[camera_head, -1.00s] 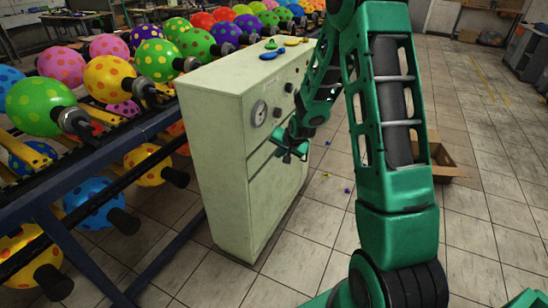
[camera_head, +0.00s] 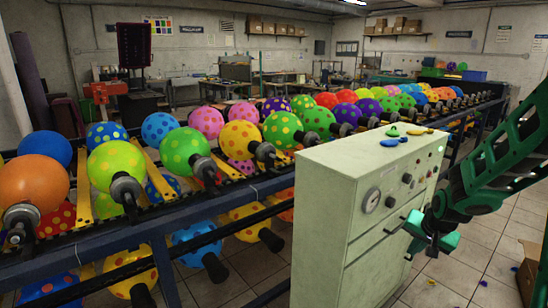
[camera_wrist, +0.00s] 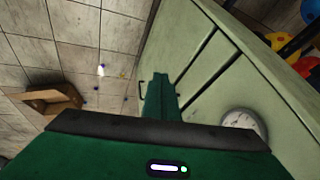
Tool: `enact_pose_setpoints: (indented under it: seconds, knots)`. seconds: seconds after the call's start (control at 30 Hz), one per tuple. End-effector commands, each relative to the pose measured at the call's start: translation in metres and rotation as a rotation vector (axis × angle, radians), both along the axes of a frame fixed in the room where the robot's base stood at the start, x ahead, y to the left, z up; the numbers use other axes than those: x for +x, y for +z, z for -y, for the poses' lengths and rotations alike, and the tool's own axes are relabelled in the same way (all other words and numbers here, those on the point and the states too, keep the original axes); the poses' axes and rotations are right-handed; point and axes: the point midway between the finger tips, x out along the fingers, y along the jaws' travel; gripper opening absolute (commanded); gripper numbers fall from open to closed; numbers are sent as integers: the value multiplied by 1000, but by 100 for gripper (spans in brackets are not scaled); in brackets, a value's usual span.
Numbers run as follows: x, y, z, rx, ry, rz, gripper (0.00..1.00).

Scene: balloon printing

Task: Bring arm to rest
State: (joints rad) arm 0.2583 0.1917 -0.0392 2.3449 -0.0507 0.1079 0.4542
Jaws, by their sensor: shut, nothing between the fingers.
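My gripper (camera_head: 436,240) is green and hangs at the right of the head view, in front of the pale green control cabinet (camera_head: 340,255). It is shut and empty. The cabinet's panel, with a round gauge (camera_head: 371,200) and several dark knobs, is close to the gripper. In the wrist view, the green gripper body fills the lower part, with the gauge (camera_wrist: 243,124) to its right. I cannot tell whether the gripper touches the cabinet. My green arm reaches in from the right edge.
Spotted balloons (camera_head: 184,151) line a dark blue rack (camera_head: 217,196) behind and left of the cabinet. Deflated balloons (camera_head: 394,142) lie on the cabinet top. An open cardboard box (camera_wrist: 45,100) and small bits lie on the tiled floor (camera_wrist: 100,45). Open floor shows right of the cabinet.

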Motion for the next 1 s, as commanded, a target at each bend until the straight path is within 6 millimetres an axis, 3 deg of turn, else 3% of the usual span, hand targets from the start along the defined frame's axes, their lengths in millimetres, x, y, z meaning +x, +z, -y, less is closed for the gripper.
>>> enact_pose_setpoints:
  seconds: [0.03, 0.3, 0.6, 0.8, 1.0]
  knots:
    - [-19, 14, 4, -18, 8, -28, 0]
    - [-131, 61, 13, -59, 60, -215, 0]
    - [-260, 94, -1, -4, 121, -395, 0]
    - [-316, 102, -15, 50, 159, -465, 0]
    - [-333, 104, -21, 70, 174, -487, 0]
